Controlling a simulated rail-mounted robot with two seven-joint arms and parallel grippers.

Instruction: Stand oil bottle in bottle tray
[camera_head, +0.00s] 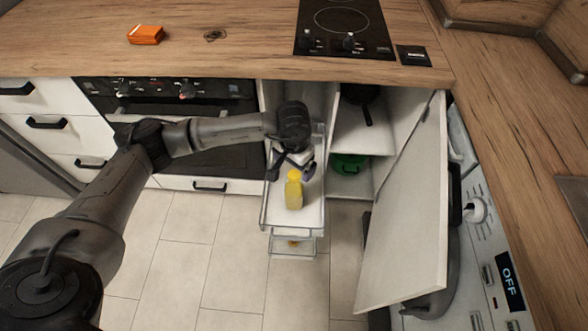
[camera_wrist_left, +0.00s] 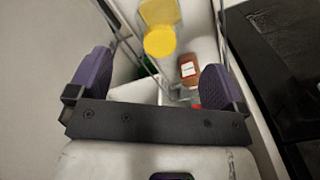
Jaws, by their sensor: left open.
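The yellow oil bottle (camera_head: 294,193), with a yellow cap, looks upright over the front part of the pulled-out white bottle tray (camera_head: 313,214). Its base appears to rest on the tray floor. My left gripper (camera_head: 290,168) is open, just behind the bottle towards the cabinet. In the left wrist view the bottle's cap (camera_wrist_left: 160,41) lies ahead of the gap between the purple fingers (camera_wrist_left: 156,82), apart from both. My right gripper is in neither view.
A brown bottle with a white label (camera_wrist_left: 188,70) shows beyond the fingers. A lower tray (camera_head: 293,247) sits beneath. The open cabinet door (camera_head: 408,215) stands right of the tray. A green pot (camera_head: 348,163) is on a shelf. Floor left of the tray is clear.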

